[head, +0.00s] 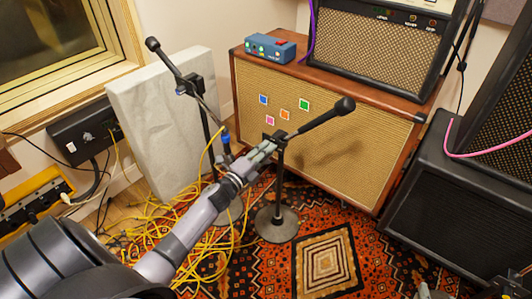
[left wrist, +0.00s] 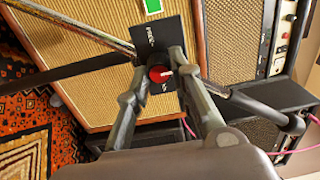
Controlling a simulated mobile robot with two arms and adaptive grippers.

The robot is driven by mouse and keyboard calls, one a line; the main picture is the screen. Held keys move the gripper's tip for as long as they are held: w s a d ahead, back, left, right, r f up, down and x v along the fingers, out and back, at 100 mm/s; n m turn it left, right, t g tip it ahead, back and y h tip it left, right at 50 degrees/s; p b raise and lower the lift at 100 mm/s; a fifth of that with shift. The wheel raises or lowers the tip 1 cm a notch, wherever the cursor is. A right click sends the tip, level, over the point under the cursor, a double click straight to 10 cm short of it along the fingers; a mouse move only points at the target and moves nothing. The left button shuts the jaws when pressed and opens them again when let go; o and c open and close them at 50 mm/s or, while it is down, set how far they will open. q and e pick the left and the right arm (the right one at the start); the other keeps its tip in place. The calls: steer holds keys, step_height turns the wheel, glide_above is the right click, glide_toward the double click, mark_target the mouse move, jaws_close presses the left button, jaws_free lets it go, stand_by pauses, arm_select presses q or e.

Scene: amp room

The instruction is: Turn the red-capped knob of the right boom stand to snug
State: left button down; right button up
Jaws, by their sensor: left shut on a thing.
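The right boom stand (head: 280,182) stands upright on a round base on the rug, in front of the large speaker cabinet. Its boom slopes up to the right to a black microphone (head: 343,106). My left gripper (head: 268,148) reaches the clutch at the top of the pole. In the left wrist view the red-capped knob (left wrist: 159,73), with a white pointer mark, sits between the fingertips, in front of a black lettered plate (left wrist: 160,45). The fingers are shut on the knob, which the gripper hides in the head view. My right gripper cannot be made out clearly; small grey parts show at the lower right edge.
A left boom stand (head: 204,115) stands close to my left arm, before a pale panel (head: 150,100). Yellow cables (head: 150,222) lie tangled on the floor below. The wide speaker cabinet (head: 350,155) is behind; a black amp (head: 455,205) is at right.

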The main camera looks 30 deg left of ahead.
arm_select(q)
steer(key=c, duration=1.4)
jaws_free()
steer(key=s, duration=0.8)
steer(key=s+a, duration=0.1)
steer(key=s, duration=0.3)
steer(key=shift+f, duration=0.15)
